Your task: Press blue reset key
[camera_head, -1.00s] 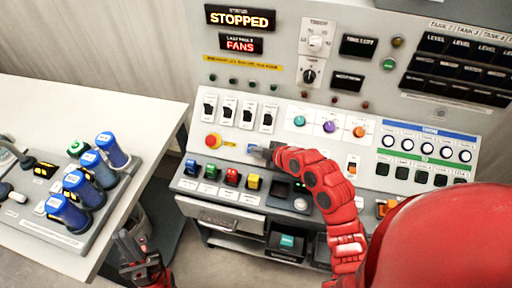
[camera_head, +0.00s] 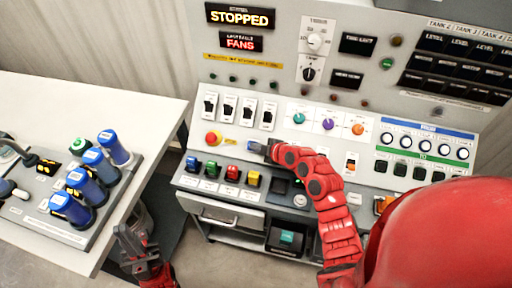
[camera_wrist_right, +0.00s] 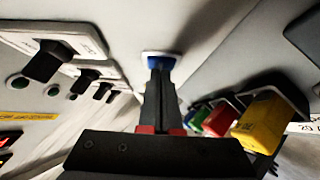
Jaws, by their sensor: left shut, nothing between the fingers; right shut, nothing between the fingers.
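The blue reset key (camera_head: 255,147) is a small blue piece on the white sloped panel, to the right of the red emergency knob. In the right wrist view the blue key (camera_wrist_right: 160,61) sits in a pale surround straight ahead of the fingers. My right gripper (camera_head: 264,150) is shut and empty, its tips at the key. In the right wrist view the fingertips (camera_wrist_right: 160,76) overlap the key's lower part; I cannot tell whether they touch it. My left gripper (camera_head: 124,236) is shut and empty, low beside the left table.
The status display (camera_head: 240,17) reads STOPPED, and the one below (camera_head: 240,42) reads FANS. A red knob (camera_head: 213,139) and black toggles (camera_head: 229,110) are near the key. Blue, green, red and yellow switches (camera_head: 232,173) line the lower ledge. Blue-capped cylinders (camera_head: 70,210) stand at left.

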